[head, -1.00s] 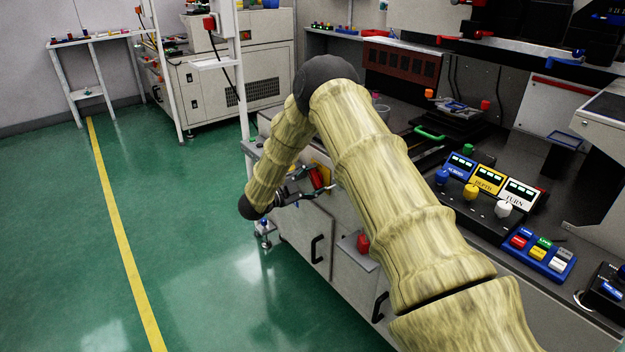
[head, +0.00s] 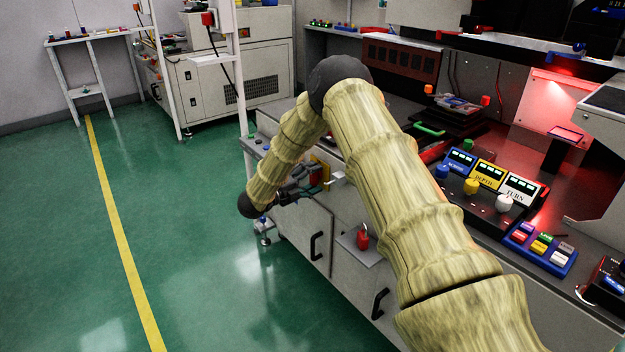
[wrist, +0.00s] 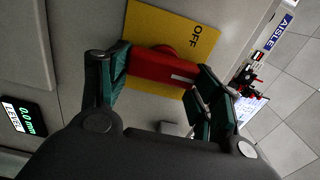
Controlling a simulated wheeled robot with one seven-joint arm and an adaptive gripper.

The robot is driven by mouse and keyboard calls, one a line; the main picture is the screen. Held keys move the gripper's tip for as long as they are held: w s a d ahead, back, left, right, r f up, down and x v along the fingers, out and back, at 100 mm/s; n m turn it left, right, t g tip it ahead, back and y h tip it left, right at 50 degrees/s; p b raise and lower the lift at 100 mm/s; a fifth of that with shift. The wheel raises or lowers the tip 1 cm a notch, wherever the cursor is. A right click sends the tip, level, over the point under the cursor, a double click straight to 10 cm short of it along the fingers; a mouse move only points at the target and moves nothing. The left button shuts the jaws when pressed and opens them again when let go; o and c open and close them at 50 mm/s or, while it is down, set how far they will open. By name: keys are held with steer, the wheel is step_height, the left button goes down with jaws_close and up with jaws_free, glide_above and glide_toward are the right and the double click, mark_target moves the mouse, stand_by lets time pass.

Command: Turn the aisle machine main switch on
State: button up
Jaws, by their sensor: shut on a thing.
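The main switch has a red handle (wrist: 163,66) on a yellow plate (wrist: 205,40) marked OFF, on the grey cabinet front. An AISLE label (wrist: 280,32) shows beside it at the right in the wrist view. My gripper (wrist: 160,82) is shut on the red handle, with one finger on each side of it. In the head view my gripper (head: 300,187) is at the cabinet front, and the red handle (head: 316,177) shows partly beside it. The rest of the plate's lettering is hidden or out of view.
A red padlock (head: 363,241) sits on a small shelf below and right of the switch. A panel with blue, yellow and white knobs (head: 471,186) is on the bench. A small level display (wrist: 22,116) shows 0.0 mm. The green floor (head: 190,270) at left is clear.

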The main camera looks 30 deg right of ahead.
steer(key=shift+f, duration=0.15)
stand_by(0.3)
steer(key=o, duration=1)
steer(key=shift+a, duration=0.1)
steer(key=a, duration=0.8)
steer(key=s+a, duration=0.1)
steer(key=a, duration=0.2)
steer(key=shift+a, duration=0.4)
